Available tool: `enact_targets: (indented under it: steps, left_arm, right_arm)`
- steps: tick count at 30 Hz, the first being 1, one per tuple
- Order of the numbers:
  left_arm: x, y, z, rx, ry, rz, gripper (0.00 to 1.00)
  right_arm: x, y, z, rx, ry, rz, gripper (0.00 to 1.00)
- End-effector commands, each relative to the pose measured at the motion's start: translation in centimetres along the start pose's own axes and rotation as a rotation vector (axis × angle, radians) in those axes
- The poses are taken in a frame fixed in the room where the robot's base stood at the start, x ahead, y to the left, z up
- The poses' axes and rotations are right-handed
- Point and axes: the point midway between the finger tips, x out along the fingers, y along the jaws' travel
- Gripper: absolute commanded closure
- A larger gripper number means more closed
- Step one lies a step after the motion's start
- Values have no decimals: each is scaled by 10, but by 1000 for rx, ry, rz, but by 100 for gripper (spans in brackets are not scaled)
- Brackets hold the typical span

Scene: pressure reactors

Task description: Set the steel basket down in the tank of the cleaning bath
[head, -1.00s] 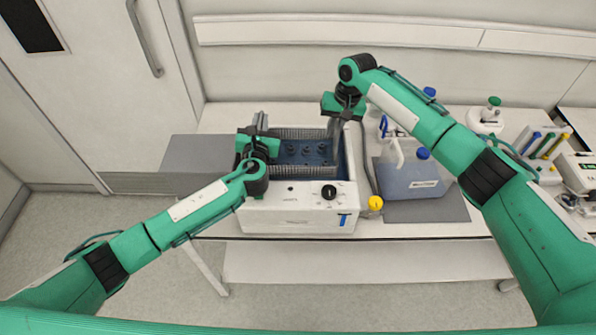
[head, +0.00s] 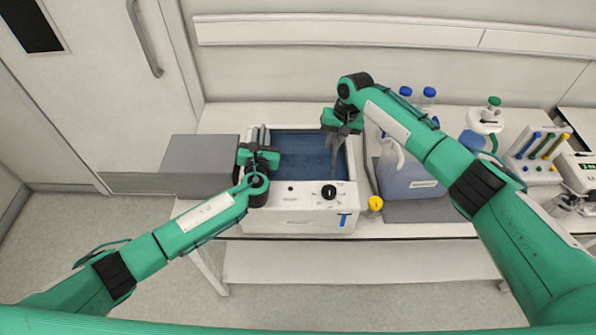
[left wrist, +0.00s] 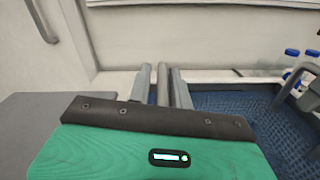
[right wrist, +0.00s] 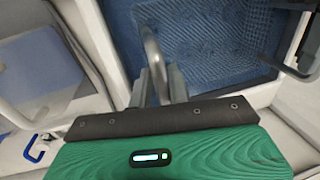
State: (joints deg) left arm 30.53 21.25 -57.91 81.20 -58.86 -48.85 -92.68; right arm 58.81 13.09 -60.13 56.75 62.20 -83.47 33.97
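The cleaning bath (head: 312,222) is a white box with a black knob, and its tank (head: 312,155) holds blue liquid. The steel basket is low inside the tank; its mesh (right wrist: 255,28) shows blue through the liquid in the right wrist view, and its floor is blurred. My left gripper (head: 262,135) is at the tank's left wall, with the fingers (left wrist: 162,85) shut on an upright basket handle. My right gripper (head: 343,125) is at the right wall, shut on the basket's other, bent handle (right wrist: 152,45). Whether the basket touches the tank floor is hidden.
A grey box (head: 200,165) stands against the bath's left side. The bench front edge is clear.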

Motion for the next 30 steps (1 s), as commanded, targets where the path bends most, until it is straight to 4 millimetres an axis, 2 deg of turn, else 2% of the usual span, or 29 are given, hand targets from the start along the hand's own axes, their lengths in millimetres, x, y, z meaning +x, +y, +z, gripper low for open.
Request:
enact_targets:
  steps: [1,2,19,23,30]
  left_arm:
    - [0,2,-1,2,1,3,71]
    - [0,2,0,1,1,2,65]
    - [-4,-2,2,-5,-2,-5,65]
    - [-20,-2,2,-5,-2,-6,65]
    - [-70,-2,1,-6,0,-6,65]
  right_arm:
    - [-1,3,-1,4,2,2,73]
    - [-1,2,-1,3,1,1,67]
    - [0,-3,1,-2,-1,-4,67]
    - [0,-3,1,-3,-2,-5,67]
    - [0,-3,1,-3,-2,-5,67]
